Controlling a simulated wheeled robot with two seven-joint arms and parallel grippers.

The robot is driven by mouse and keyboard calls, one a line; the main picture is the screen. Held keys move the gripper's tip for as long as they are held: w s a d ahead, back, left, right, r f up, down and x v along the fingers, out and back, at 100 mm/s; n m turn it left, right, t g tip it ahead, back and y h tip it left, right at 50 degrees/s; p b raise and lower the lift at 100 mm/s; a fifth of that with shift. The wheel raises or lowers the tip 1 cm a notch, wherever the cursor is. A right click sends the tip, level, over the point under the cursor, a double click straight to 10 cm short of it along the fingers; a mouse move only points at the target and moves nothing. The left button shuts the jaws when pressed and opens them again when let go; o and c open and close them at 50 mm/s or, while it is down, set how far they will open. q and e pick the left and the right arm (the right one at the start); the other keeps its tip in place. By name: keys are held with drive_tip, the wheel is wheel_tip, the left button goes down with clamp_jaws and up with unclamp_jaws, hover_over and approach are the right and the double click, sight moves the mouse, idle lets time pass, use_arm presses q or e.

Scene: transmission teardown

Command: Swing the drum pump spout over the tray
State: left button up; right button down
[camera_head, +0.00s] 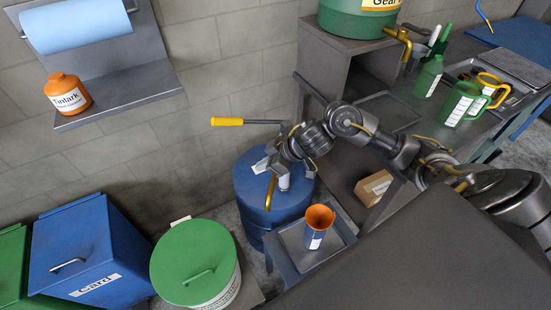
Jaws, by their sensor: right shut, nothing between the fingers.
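The blue drum (246,190) stands against the wall with a hand pump on it. The pump's yellow-gripped lever (228,121) points left, and its grey upright (284,180) rises from the drum lid. The brass spout (270,192) hangs down over the drum's lid, not over the tray. My right gripper (262,165) is shut and empty at the pump head, close to the spout's top; contact is unclear. My left gripper is out of view.
A green-lidded bin (195,262) and a blue card bin (85,247) stand left of the drum. A bench (420,125) with jugs and bottles is at right. A cardboard box (374,187) sits on its lower shelf. A wall shelf (120,104) holds an orange bottle (67,94).

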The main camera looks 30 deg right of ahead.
drive_tip(key=shift+s+d+f, duration=0.95)
drive_tip(key=shift+s, duration=0.1)
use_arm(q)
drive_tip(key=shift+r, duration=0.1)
